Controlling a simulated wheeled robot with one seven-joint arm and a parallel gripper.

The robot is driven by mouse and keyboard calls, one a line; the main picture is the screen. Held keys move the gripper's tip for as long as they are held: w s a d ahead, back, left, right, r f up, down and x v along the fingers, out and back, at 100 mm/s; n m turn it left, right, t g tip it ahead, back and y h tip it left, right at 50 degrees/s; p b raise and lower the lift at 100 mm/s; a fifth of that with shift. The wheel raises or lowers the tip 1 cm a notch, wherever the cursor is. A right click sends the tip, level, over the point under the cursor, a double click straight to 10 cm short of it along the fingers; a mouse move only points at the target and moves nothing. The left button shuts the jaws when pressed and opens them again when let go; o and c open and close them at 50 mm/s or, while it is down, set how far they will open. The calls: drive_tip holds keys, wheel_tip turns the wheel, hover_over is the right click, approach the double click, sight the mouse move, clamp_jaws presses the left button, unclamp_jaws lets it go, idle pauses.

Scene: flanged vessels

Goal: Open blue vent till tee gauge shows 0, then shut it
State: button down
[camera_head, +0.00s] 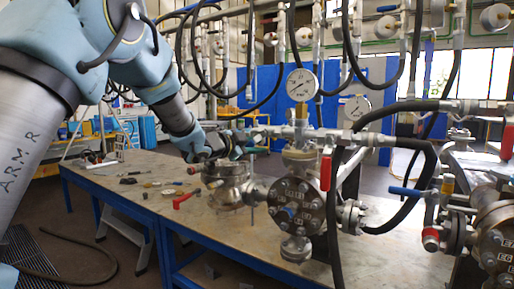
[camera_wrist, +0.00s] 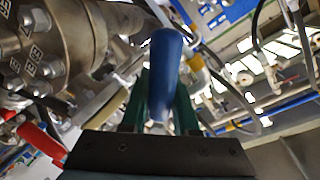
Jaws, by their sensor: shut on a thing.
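My gripper (camera_head: 240,146) is at the end of my arm, above the left flanged vessel (camera_head: 230,183) and left of the tee. In the wrist view its dark green fingers (camera_wrist: 162,90) are shut on a blue lever handle (camera_wrist: 166,62), which stands up between them. In the head view I cannot make out this handle at the gripper. The round white tee gauge (camera_head: 301,85) stands above the central flanged vessel (camera_head: 297,205); its dial is too small to read surely. The valve's opening cannot be told.
Black hoses (camera_head: 405,142) arch across the right side. A second blue lever (camera_head: 407,192) is at the right. The bench (camera_head: 130,195) has loose tools at left.

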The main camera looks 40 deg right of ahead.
drive_tip(key=c, duration=0.9)
unclamp_jaws()
drive_tip(key=shift+c, duration=0.2)
drive_tip(key=shift+a, duration=0.1)
drive_tip(key=s+a+r+b, duration=0.1)
drive_tip(key=a+b, duration=0.1)
drive_tip(key=a, duration=0.8)
drive_tip(key=shift+s+a+r, duration=0.15)
drive_tip(key=shift+a+r, duration=0.05)
drive_tip(key=shift+r, duration=0.05)
